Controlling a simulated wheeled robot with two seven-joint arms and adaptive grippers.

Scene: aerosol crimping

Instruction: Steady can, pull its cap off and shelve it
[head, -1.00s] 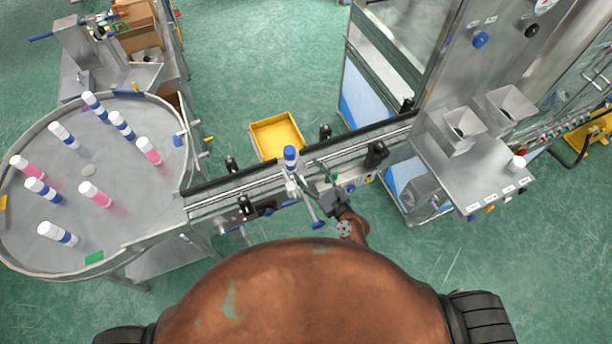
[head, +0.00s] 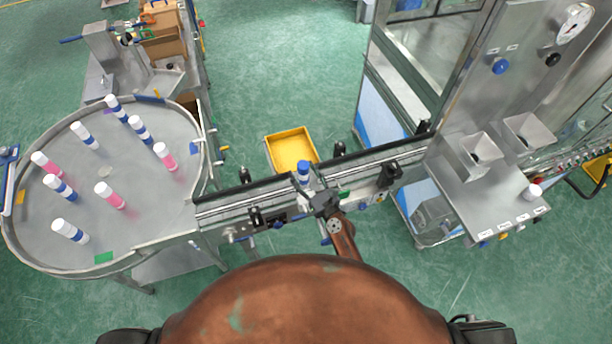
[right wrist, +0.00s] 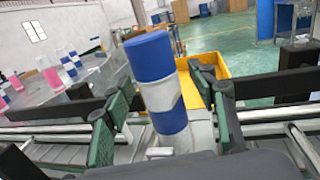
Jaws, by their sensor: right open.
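A can with a blue cap (head: 303,166) stands on the conveyor (head: 250,195). In the right wrist view the blue cap (right wrist: 150,57) sits on top of a white and blue can body (right wrist: 166,108), which leans slightly in the picture. My right gripper (head: 312,192) is at the can. In the right wrist view its two green-padded fingers (right wrist: 163,118) are open, one on each side of the can body below the cap, with gaps showing. The can's base is partly hidden behind the gripper. My left gripper is not in view.
A round table (head: 135,228) at the left holds several capped cans in blue, white and pink. A yellow bin (head: 291,150) lies beyond the conveyor. A steel machine at the right has a shelf (head: 490,205) with a small white piece (head: 533,191) on it. Dark brackets line the conveyor.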

